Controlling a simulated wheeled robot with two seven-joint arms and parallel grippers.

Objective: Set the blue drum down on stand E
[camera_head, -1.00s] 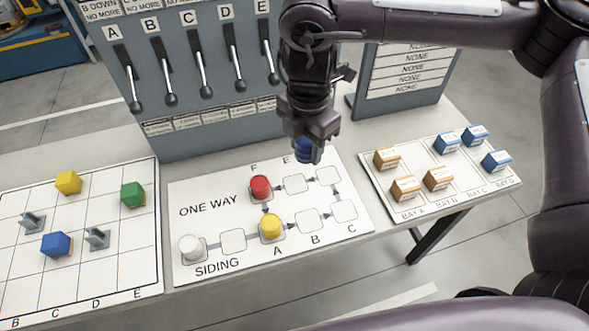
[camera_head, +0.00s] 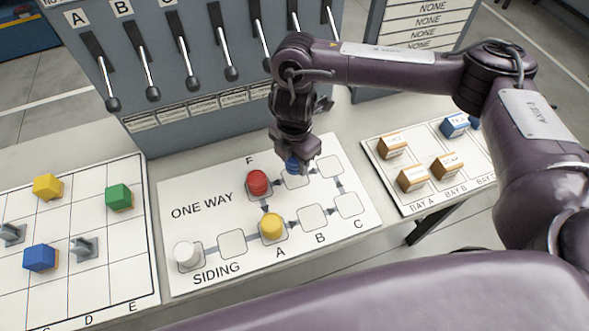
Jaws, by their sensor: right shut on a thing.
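My right gripper (camera_head: 292,158) is shut on the blue drum (camera_head: 292,167) over the back of the white ONE WAY board (camera_head: 185,237). Most of the drum is hidden by the fingers. Stand E (camera_head: 297,182) is a pale rounded square just right of the red drum; the blue drum overlaps its back edge in the picture. I cannot tell whether the drum touches it. The E label is hidden behind the gripper. My left gripper is not in view.
A red drum (camera_head: 258,183) stands at F, close left of the held drum. A yellow drum (camera_head: 271,227) is at A, a white one (camera_head: 187,254) on the siding. The stands at B (camera_head: 312,217) and C (camera_head: 348,205) are empty. A lever panel (camera_head: 200,70) rises behind.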

